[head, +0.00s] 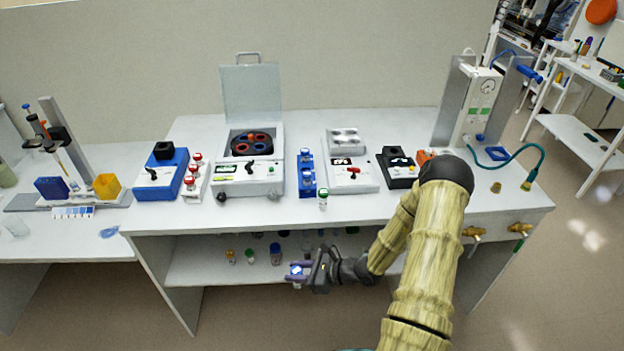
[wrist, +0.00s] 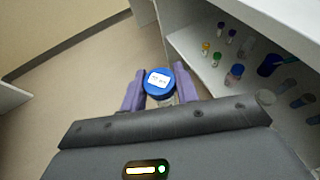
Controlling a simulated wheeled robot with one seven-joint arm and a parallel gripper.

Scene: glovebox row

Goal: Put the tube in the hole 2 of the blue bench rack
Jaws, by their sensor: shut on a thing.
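My gripper (head: 300,271) is shut on a tube with a blue cap and a white label on the cap. The tube (wrist: 159,82) sits between the purple fingers in the wrist view, cap toward the camera; its lower body is mostly hidden. In the head view, the gripper is in front of the bench, below its top and near the lower shelf. The blue bench rack (head: 307,181) is a narrow block on the bench top, above the gripper in the picture. White marks show on it; its hole numbers are too small to read.
A green-capped tube (head: 323,199) stands in front of the rack's right side, near the bench edge. A centrifuge (head: 248,181) with a raised lid is left of the rack, a grey-white device (head: 351,176) right. Several bottles (wrist: 234,75) stand on the lower shelf.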

